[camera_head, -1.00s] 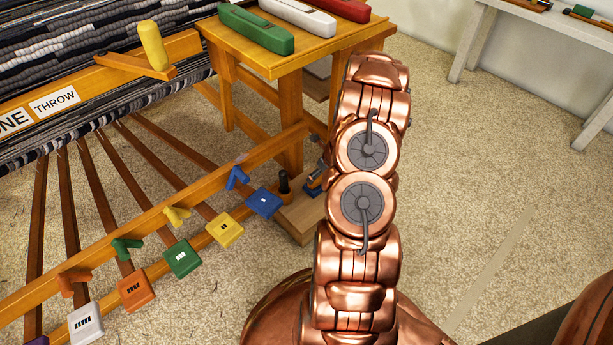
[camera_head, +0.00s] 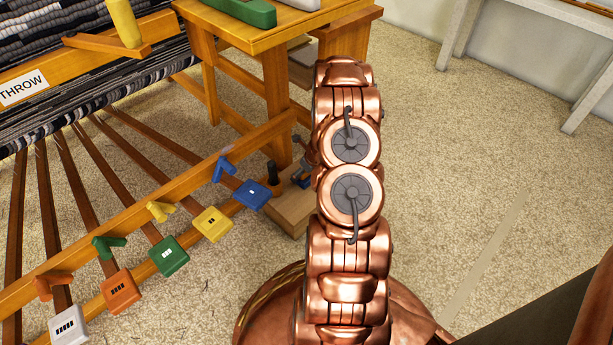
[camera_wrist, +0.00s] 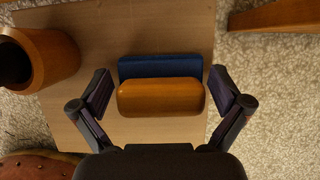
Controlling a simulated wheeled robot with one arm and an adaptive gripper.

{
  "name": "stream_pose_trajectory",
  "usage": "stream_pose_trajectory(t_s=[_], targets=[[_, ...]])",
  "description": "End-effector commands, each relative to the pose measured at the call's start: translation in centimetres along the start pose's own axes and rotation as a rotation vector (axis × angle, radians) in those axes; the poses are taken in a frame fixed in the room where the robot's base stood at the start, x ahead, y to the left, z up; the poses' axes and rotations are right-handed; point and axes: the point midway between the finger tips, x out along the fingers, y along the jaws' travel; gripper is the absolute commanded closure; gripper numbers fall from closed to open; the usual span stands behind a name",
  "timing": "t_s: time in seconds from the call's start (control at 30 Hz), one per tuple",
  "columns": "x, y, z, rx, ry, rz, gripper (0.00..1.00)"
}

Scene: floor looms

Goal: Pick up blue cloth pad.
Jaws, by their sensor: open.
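The blue cloth pad (camera_wrist: 160,65) shows in the wrist view as a dark blue strip along the far side of an orange wooden block (camera_wrist: 160,97). The block covers part of it, and I cannot tell whether the two are joined. My gripper (camera_wrist: 161,82) is open, with one finger left of the pad and block and one right, apart from both. In the head view a small blue piece of the pad (camera_head: 303,179) shows beside my arm, which hides most of the gripper.
The pad and block are over a pale wooden board (camera_wrist: 200,25). In the head view, a loom with coloured treadles (camera_head: 212,224) lies left, and a wooden bench (camera_head: 250,35) stands behind.

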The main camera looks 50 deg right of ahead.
Motion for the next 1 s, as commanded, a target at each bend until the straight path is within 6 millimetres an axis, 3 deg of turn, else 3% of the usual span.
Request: stream_pose_trajectory(t_s=[0.07, 0.6, 0.83, 1.0], targets=[[-0.1, 0.0, 0.0, 0.0, 0.0, 0.0, 0.0], [-0.1, 0.0, 0.0, -0.001, 0.0, -0.001, 0.55], [-0.3, 0.0, 0.1, -0.001, 0.0, -0.001, 0.55], [-1.6, -0.1, 0.7, 0.0, -0.001, -0.002, 0.55]])
